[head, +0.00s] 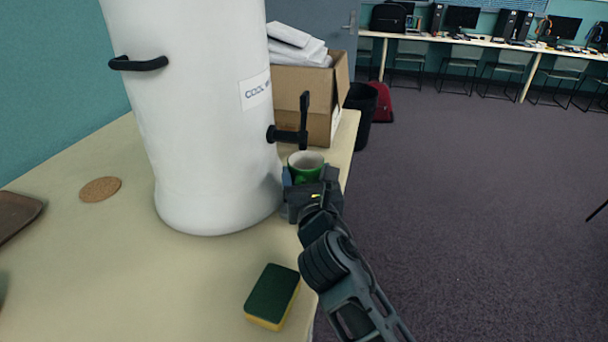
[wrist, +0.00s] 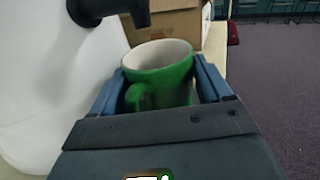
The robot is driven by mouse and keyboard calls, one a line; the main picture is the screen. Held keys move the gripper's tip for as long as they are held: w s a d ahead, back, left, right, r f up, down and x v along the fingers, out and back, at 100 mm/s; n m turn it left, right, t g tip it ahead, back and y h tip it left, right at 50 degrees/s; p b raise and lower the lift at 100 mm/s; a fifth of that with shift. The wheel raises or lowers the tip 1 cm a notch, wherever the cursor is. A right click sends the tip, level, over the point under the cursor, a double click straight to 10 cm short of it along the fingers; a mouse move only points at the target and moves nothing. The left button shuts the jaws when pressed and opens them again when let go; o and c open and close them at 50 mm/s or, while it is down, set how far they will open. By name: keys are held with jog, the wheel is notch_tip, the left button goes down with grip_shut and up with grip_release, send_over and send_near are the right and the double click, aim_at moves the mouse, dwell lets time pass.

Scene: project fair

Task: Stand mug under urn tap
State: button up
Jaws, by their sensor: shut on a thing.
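A green mug (head: 306,168) with a white inside stands upright at the right edge of the table, just below and near the tap of the urn. My gripper (head: 303,182) is shut on it; in the wrist view the mug (wrist: 163,80) sits between my two blue fingers, its handle towards me. The white urn (head: 205,120) stands on the table to the left. Its black tap (head: 300,125) also shows at the top left of the wrist view (wrist: 105,8). I cannot tell whether the mug's base touches the table; my gripper hides it.
A green and yellow sponge (head: 272,296) lies on the near part of the table (head: 150,280). A cork coaster (head: 100,189) and a brown tray (head: 17,214) lie to the left. A cardboard box (head: 305,98) with papers stands behind the tap. A dark bin (head: 361,115) is on the floor.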

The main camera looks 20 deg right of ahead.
jog(key=shift+f, duration=0.2)
jog(key=shift+f, duration=0.15)
jog(key=o, duration=1.2)
jog(key=shift+r, duration=0.3)
jog(key=v, duration=1.2)
jog(key=shift+f, duration=0.1)
